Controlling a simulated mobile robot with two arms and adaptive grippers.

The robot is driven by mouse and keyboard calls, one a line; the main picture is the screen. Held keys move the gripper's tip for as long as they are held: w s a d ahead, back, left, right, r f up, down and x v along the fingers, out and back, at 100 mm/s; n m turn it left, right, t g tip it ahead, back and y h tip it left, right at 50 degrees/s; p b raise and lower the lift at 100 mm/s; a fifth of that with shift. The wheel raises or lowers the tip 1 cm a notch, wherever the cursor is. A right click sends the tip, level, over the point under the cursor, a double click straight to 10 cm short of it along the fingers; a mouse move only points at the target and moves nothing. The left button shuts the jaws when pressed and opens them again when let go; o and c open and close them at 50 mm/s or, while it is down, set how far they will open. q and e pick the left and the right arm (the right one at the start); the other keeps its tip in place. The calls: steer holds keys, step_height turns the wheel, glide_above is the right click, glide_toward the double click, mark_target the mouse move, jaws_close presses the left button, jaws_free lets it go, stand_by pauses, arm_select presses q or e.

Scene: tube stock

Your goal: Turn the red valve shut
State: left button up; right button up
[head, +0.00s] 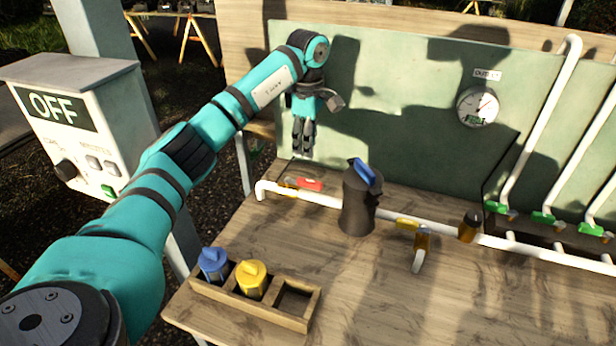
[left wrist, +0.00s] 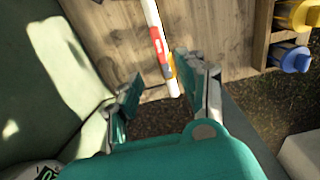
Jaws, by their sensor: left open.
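The red valve (head: 309,184) sits on the white pipe (head: 330,199) near its left end, at the back of the wooden table. Its handle lies roughly along the pipe. In the left wrist view, the red valve (left wrist: 161,50) shows beyond the fingers, with a yellowish fitting at its side. My left gripper (head: 302,150) is open and empty, pointing down above and slightly left of the valve, apart from it. In the left wrist view, the two fingers of my left gripper (left wrist: 161,88) are spread. My right gripper is not in view.
A dark housing with a blue top (head: 358,205) stands right of the valve. A wooden tray (head: 258,305) holds blue and yellow pieces. A green panel (head: 400,130) with a gauge (head: 477,106) stands behind. A box reads OFF (head: 54,107).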

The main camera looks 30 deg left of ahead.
mark_target(307, 180)
arm_select(q)
step_height(307, 180, down, 10)
steer(key=shift+r+p, duration=0.15)
steer(key=shift+p, duration=0.75)
steer(key=shift+f, duration=0.6)
steer(key=shift+c, duration=0.7)
jaws_close()
